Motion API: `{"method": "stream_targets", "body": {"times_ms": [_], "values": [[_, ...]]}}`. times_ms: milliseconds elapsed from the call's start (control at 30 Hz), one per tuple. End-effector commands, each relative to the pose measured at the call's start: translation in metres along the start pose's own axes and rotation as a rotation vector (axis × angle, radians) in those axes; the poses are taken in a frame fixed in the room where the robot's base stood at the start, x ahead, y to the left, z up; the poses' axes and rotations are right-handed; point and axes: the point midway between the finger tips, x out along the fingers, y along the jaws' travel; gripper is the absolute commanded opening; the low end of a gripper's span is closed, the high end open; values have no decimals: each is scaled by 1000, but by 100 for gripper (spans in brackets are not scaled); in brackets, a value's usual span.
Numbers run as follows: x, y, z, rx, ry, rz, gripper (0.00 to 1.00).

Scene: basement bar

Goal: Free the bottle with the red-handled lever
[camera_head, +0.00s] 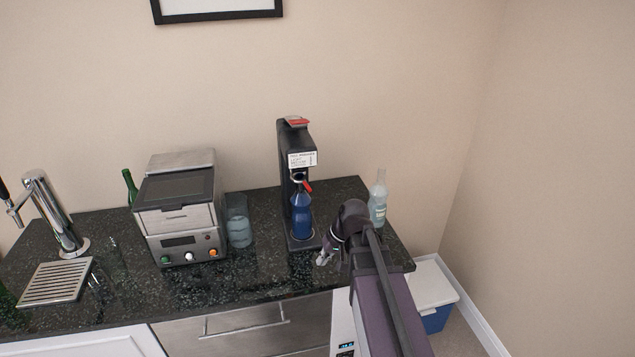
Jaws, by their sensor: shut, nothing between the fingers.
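A black drink machine (289,150) stands on the dark counter against the wall. A blue bottle (302,216) stands upright in it, its top up under the machine's head. A small red-handled lever (308,186) sticks out at the front of the head, just above and right of the bottle's neck. A flat red piece (297,121) is on top of the machine. My gripper (321,260) is shut and empty, low in front of the machine and right of the bottle's base, apart from the lever. My arm comes in from the lower right.
A clear bottle (378,203) stands at the counter's right end, close behind my arm. A glass jug (238,222) and a steel appliance (180,210) stand left of the machine. A beer tap (52,215) and drip tray (57,282) are far left. A blue-and-white cooler (436,298) is on the floor.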

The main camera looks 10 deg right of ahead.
Motion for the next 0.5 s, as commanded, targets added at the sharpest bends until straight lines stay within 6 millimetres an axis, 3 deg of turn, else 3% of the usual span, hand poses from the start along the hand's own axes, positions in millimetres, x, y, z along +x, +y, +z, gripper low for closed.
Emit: {"method": "stream_targets", "body": {"times_ms": [33, 267, 500], "values": [[-9, 2, -15, 13, 21, -43, 0], [-43, 6, -64, 54, 123, -246, 0], [-92, 22, -114, 99, 253, -447, 0]]}}
